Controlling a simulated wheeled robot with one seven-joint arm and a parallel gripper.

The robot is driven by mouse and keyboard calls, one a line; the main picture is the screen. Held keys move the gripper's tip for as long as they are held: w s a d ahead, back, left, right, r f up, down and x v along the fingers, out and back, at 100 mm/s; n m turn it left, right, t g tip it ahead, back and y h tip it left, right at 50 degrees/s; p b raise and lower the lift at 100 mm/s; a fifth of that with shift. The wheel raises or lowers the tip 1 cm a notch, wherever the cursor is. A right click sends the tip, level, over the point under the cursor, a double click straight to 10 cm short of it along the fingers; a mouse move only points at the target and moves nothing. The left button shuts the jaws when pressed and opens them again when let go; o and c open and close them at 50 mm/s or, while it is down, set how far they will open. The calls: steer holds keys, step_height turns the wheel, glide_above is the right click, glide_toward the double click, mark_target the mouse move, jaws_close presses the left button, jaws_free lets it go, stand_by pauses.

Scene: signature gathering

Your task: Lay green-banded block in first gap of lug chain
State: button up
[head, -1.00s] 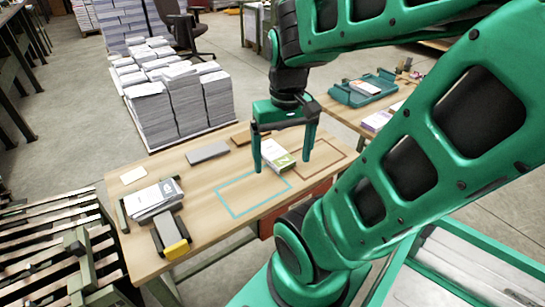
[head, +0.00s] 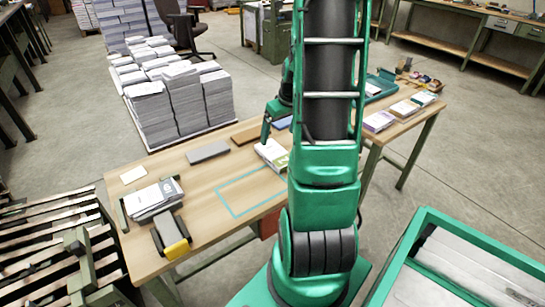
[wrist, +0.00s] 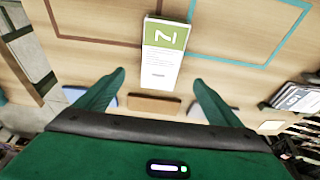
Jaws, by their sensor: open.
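The green-banded block (head: 268,151), a white paper block with a green band, lies flat on the wooden table (head: 200,170). In the wrist view the block (wrist: 163,50) lies ahead of my gripper (wrist: 158,82), with its green band at the far end. My gripper is open, its two fingers spread and empty, apart from the block. In the head view only one finger shows, behind the block; my arm hides the rest. The lug chain (head: 60,262), a dark slatted run with pale strips, is at the lower left; I cannot make out its first gap.
A teal outline (head: 232,211) is marked on the table beside the block. A paper stack (head: 152,200), a yellow-ended grey device (head: 172,235) and a grey slab (head: 207,152) stand left of it. A brown board (wrist: 153,104) lies near my fingers.

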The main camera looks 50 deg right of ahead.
mark_target(275, 152)
steer(key=x, duration=0.4)
steer(key=shift+s, duration=0.15)
steer(key=shift+s+x, duration=0.15)
steer(key=shift+x, duration=1.2)
steer(key=shift+s+x, duration=0.15)
steer(key=shift+x, duration=1.2)
steer(key=shift+a, duration=0.2)
steer(key=c, duration=1.4)
steer(key=shift+c, duration=0.2)
